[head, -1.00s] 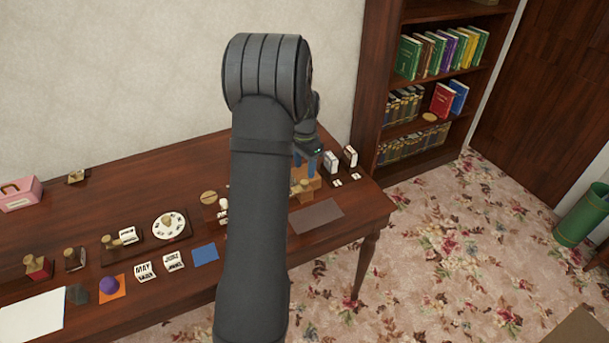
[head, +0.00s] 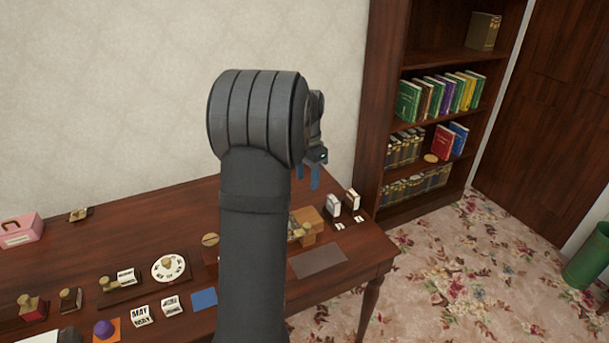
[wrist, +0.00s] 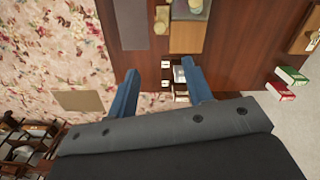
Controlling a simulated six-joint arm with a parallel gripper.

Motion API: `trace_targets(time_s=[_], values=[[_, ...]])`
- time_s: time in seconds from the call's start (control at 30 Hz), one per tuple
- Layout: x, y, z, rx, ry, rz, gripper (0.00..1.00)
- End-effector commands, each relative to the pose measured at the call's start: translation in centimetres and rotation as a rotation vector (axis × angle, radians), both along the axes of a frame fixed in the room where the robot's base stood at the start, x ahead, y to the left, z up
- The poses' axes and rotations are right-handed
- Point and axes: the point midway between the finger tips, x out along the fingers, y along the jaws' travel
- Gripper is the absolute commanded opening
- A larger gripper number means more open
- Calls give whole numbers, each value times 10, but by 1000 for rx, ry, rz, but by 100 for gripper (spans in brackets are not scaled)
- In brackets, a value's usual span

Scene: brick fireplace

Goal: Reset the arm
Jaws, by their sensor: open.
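My gripper (head: 309,177) hangs above the right end of the dark wooden table (head: 350,245) in the head view. Its blue fingers are apart with nothing between them. In the wrist view my gripper (wrist: 157,92) shows two blue fingers spread wide, with small black and white blocks on the table below, seen between them. In the head view, my own arm covers part of the table's middle. A wooden block stand (head: 308,228) with brass pieces is below and slightly left of the fingers, clear of them.
Two upright black and white blocks (head: 333,206) stand near the table's right end. A grey mat (head: 319,261) lies in front. A bookshelf (head: 385,110) stands behind right. Stamps, a white dial (head: 170,268) and cards fill the left. Carpet (head: 450,270) lies right.

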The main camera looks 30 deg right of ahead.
Motion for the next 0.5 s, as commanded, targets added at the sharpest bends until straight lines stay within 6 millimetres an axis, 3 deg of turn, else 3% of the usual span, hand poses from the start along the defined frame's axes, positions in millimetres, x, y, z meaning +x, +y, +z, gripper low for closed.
trace_targets(time_s=[0.23, 0.5], values=[[0, 0, -18, 1, 2, 0, 46], [0, 0, -70, 2, 4, 0, 46]])
